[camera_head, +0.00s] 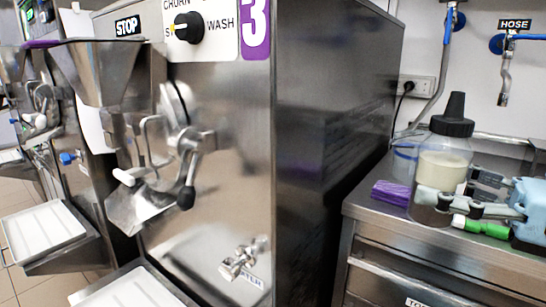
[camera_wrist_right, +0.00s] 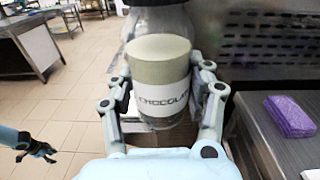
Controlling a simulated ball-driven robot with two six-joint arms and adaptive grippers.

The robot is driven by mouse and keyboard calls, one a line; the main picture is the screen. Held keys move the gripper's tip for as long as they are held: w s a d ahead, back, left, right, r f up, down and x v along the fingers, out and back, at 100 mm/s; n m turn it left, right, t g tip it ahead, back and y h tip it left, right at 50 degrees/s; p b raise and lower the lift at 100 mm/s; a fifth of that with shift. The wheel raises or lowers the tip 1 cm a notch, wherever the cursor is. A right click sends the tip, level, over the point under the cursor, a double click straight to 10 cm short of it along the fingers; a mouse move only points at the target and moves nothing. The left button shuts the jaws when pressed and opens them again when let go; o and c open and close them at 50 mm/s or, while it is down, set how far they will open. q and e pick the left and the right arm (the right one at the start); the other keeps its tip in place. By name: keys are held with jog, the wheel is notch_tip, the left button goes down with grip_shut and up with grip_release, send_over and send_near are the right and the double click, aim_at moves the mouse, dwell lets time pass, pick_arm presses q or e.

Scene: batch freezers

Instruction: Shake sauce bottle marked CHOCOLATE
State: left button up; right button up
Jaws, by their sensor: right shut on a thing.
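The sauce bottle (camera_head: 442,167) is clear with a beige filling and a black nozzle cap, and it stands upright at the right of the head view. Its white label reads CHOCOLATE in the right wrist view, where the bottle (camera_wrist_right: 158,75) sits between the fingers. My right gripper (camera_head: 440,201) comes in from the right and is shut on the bottle's lower part. I cannot tell whether the bottle's base touches the counter. My left gripper (camera_wrist_right: 38,150) shows small and dark at the lower left of the wrist view, away from the bottle; its jaws are unclear.
The steel counter (camera_head: 450,254) carries a purple cloth (camera_head: 391,193), a clear container (camera_head: 405,161) and a green object (camera_head: 482,228) near my gripper. A batch freezer (camera_head: 335,150) stands left of the counter. A hose tap (camera_head: 505,82) hangs on the back wall.

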aim_at(452, 141)
jog(key=shift+r, duration=2.95)
notch_tip(452, 141, down, 8)
jog(key=shift+r, duration=0.4)
jog(key=shift+r, duration=3.65)
notch_tip(452, 141, down, 8)
jog(key=shift+r, duration=0.35)
